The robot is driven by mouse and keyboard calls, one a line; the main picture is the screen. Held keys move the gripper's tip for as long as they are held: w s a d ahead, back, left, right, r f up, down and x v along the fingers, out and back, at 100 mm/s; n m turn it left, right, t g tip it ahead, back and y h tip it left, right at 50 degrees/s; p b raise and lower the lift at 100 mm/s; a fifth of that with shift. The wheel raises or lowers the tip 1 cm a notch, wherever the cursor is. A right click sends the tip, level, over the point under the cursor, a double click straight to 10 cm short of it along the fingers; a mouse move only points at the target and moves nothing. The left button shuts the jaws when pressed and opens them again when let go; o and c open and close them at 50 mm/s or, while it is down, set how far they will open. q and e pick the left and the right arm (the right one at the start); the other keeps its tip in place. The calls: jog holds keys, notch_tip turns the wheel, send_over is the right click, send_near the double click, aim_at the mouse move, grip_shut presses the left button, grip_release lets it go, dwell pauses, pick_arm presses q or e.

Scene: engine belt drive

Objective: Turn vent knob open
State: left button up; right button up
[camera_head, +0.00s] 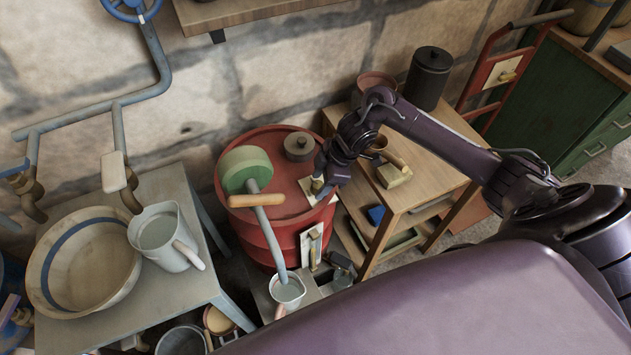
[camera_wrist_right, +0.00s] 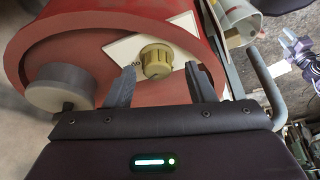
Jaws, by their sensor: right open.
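The vent knob (camera_wrist_right: 156,61) is a ribbed brass-yellow knob on a pale plate on the red drum's top. In the head view the knob (camera_head: 317,185) is small and partly hidden by my right gripper (camera_head: 325,176). In the right wrist view, my right gripper (camera_wrist_right: 160,76) is open, with one finger on each side of the knob and gaps visible between them. The fingertips point toward the knob; whether they are level with it is unclear. The red drum (camera_head: 284,222) stands upright against the wall. My left gripper does not show clearly.
A grey cap (camera_head: 299,147) and a green-headed pump (camera_head: 246,169) with a wooden handle sit on the drum. A wooden table (camera_head: 440,170) stands close right. A jug (camera_head: 165,238) and basin (camera_head: 84,262) stand on the left bench.

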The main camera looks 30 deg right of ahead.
jog(key=shift+w+a+f, duration=0.15)
jog(key=shift+w+a, duration=0.05)
jog(key=shift+w, duration=0.05)
jog(key=shift+c, duration=1)
jog(key=shift+s+d, duration=0.15)
jog(key=shift+d, duration=0.05)
jog(key=shift+c, duration=1.1)
jog(key=c, duration=0.5)
jog(key=shift+s+r+p, duration=0.1)
jog(key=shift+r+p, duration=0.1)
jog(key=shift+p, duration=0.15)
jog(key=shift+c, duration=0.2)
jog(key=m+p, duration=0.2)
jog(key=p, duration=0.1)
jog(key=m+t+p, duration=0.1)
jog(key=m+p, duration=0.1)
jog(key=p, duration=0.1)
jog(key=shift+s+a+r+m+h, duration=0.1)
jog(key=shift+a+r+m+h, duration=0.05)
jog(key=shift+m+h, duration=0.2)
jog(key=shift+t+p, duration=0.3)
jog(key=shift+p, duration=0.2)
jog(key=shift+f+m+h, duration=0.25)
jog(key=shift+f+m, duration=0.05)
jog(key=shift+m, duration=0.05)
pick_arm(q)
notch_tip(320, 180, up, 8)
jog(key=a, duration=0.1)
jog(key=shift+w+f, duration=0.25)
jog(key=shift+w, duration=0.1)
